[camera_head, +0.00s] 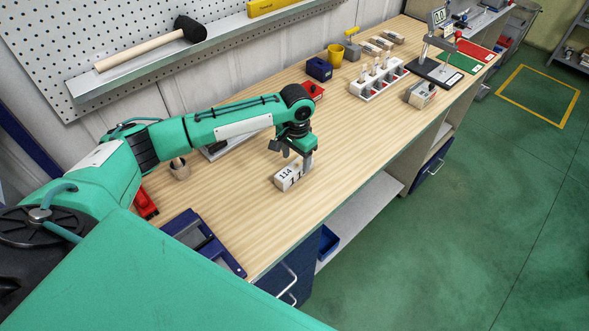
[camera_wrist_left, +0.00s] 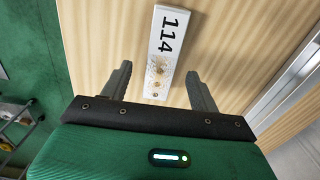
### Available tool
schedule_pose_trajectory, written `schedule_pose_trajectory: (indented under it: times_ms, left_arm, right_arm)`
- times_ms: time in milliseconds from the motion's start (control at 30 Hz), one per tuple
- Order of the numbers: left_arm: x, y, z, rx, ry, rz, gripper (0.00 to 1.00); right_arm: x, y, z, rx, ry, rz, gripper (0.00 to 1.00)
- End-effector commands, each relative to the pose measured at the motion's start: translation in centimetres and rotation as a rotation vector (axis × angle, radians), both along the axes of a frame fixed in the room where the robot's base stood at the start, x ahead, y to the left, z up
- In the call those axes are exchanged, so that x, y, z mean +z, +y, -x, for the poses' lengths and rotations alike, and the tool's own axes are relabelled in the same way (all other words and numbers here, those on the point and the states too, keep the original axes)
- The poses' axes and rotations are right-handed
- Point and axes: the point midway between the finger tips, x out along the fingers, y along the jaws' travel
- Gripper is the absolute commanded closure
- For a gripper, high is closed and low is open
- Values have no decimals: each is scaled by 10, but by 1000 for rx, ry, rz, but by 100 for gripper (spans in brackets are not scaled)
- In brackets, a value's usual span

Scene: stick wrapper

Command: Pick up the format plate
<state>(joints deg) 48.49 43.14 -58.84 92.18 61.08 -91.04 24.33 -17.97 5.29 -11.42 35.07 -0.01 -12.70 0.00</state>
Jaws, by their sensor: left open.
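The format plate (camera_head: 288,178) is a white block marked "114" lying on the wooden bench top. My left gripper (camera_head: 296,160) is just over the plate, pointing down. In the left wrist view its two fingers (camera_wrist_left: 158,76) are spread apart, with the near end of the plate between them and a gap on either side. I cannot tell how far the fingertips are above the bench. My right gripper is not in view.
A dark blue holder (camera_head: 205,240) lies at the bench's front left. A white rack (camera_head: 378,82) and a small block (camera_head: 421,94) stand farther along, with a yellow cup (camera_head: 335,54) behind. The bench around the plate's right side is clear.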

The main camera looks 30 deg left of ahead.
Motion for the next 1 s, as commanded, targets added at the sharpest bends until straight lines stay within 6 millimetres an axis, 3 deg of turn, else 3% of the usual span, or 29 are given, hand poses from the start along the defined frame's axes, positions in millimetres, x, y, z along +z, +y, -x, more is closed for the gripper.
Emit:
schedule_pose_trajectory:
  times_ms: [233, 400, 667, 1000]
  left_arm:
    - [-25, 3, 4, 0, 4, -1, 38]
    - [-48, 3, 4, -1, 2, -1, 38]
    - [-53, 3, 4, -1, 0, 0, 38]
    - [-52, 3, 4, -1, 0, 0, 100]
  right_arm:
    - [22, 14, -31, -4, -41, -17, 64]
    - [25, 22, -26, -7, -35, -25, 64]
    - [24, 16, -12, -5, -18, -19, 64]
    - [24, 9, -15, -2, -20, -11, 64]
